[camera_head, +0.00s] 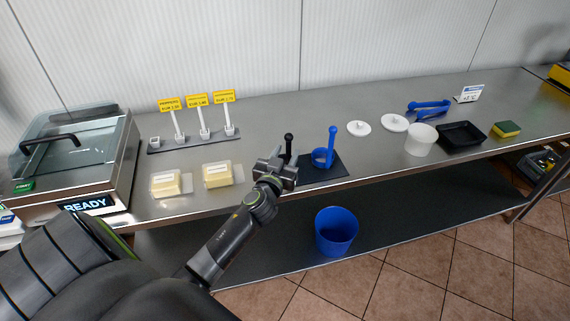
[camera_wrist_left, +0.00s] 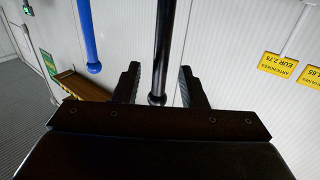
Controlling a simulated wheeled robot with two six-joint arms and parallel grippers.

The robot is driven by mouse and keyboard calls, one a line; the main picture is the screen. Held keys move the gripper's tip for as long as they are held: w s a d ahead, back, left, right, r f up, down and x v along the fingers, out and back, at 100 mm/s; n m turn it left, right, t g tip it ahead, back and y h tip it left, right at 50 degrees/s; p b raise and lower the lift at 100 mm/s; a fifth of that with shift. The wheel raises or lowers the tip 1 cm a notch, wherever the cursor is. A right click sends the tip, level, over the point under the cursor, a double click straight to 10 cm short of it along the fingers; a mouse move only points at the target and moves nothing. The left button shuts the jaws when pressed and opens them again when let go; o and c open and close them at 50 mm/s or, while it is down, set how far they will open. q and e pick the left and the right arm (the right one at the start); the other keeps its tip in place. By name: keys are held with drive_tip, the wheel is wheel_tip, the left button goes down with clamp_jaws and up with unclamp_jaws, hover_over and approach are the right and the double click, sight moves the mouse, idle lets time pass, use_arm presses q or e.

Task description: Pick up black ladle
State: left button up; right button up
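The black ladle's upright handle with its knob end (camera_head: 288,138) shows just behind my left gripper (camera_head: 281,159); its lower part is hidden by the gripper. In the left wrist view the black handle (camera_wrist_left: 163,45) runs between the two fingers (camera_wrist_left: 160,72) of my left gripper, with a gap on each side. The fingers are open; I cannot tell how deep the handle lies between them. A blue ladle (camera_head: 331,140) stands to the right on a dark mat (camera_head: 325,174); its blue handle also shows in the left wrist view (camera_wrist_left: 87,30). My right gripper is not in view.
Two butter packs (camera_head: 222,175) lie left of the gripper, with a price-tag stand (camera_head: 190,141) behind them. White lids (camera_head: 359,128), a white tub (camera_head: 420,140), blue tongs (camera_head: 429,108) and a black tray (camera_head: 461,134) are at right. A blue bucket (camera_head: 336,232) is below.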

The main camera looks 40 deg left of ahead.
use_arm(q)
drive_tip(key=shift+x, duration=1.45)
clamp_jaws()
